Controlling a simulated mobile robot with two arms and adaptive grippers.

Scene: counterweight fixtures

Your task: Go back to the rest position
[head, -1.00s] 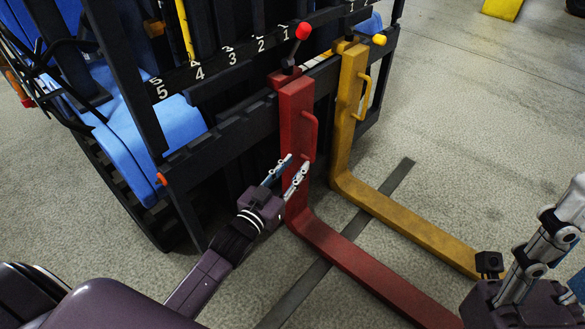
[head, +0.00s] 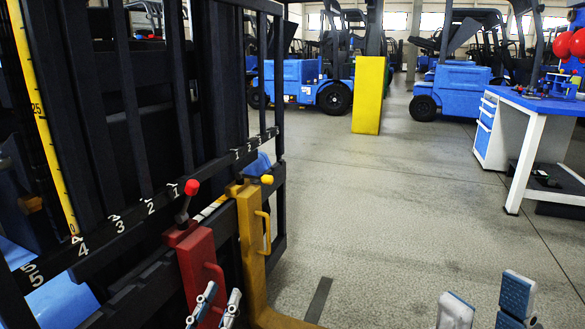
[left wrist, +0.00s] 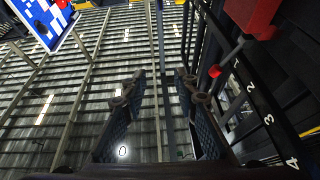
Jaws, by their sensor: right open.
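My left gripper (head: 221,295) is at the bottom of the head view, in front of the red fork's upright (head: 196,255), near its handle. In the left wrist view its fingers (left wrist: 160,85) stand apart with nothing between them. The red fork has a lever with a red knob (head: 192,187) on top; the knob also shows in the left wrist view (left wrist: 215,71). My right gripper (head: 486,302) is at the bottom right with two fingers apart, open and empty. Its lower part is cut off by the frame edge.
A yellow fork (head: 249,235) hangs right of the red one on the black numbered carriage (head: 140,215). A yellow post (head: 368,95), blue forklifts (head: 305,85) and a blue-topped workbench (head: 540,100) stand farther back. The floor (head: 390,215) between is clear.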

